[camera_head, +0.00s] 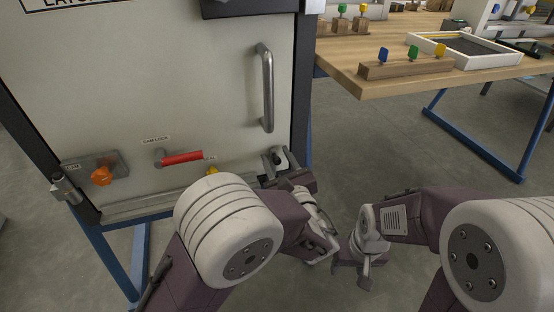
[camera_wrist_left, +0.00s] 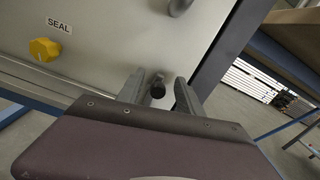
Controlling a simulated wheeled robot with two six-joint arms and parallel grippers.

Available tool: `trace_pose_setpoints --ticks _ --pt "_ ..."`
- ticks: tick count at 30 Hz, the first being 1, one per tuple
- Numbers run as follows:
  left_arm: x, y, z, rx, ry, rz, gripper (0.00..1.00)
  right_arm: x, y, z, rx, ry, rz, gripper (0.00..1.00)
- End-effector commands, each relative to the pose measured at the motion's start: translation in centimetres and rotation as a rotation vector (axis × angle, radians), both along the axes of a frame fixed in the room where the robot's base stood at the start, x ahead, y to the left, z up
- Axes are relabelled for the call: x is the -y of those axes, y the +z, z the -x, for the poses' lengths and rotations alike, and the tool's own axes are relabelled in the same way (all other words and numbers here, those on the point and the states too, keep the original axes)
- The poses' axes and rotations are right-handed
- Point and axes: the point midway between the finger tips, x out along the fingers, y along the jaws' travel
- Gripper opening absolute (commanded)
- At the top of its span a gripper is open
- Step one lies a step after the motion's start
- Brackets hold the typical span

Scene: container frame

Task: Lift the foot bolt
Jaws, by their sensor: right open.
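The foot bolt shows in the left wrist view as a small dark knob (camera_wrist_left: 158,89) low on the pale door, close to its edge. My left gripper (camera_wrist_left: 159,90) has its two fingers apart, one on each side of the knob, with a gap visible on both sides. In the head view my left gripper (camera_head: 277,163) is at the door's lower right corner and its arm hides part of that area. My right gripper (camera_head: 355,275) is open and empty, low over the floor and away from the door.
The door panel (camera_head: 150,70) carries a grey pull handle (camera_head: 267,88), a red cam lock lever (camera_head: 182,158), an orange knob (camera_head: 101,176) and a yellow seal knob (camera_wrist_left: 44,50). A wooden table (camera_head: 390,80) with coloured keys stands at right. Open floor lies between.

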Motion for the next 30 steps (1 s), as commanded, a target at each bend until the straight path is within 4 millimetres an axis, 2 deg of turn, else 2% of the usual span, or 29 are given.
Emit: trace_pose_setpoints --ticks 8,15,21,30 --pt "0.2 0.0 0.5 -0.005 -0.002 -0.003 0.43 0.0 0.5 0.0 0.000 0.000 0.000 0.51" --pt "1.9 0.4 5.3 -0.006 -0.007 -0.006 0.43 0.0 3.6 0.0 0.000 0.000 0.000 0.51" --pt "2.7 0.1 8.2 -0.002 -0.002 -0.001 0.43 0.0 4.7 0.0 0.000 0.000 0.000 0.51" --pt "2.8 -0.2 8.7 -0.003 0.001 -0.001 0.43 0.0 4.7 0.0 0.000 0.000 0.000 0.51"
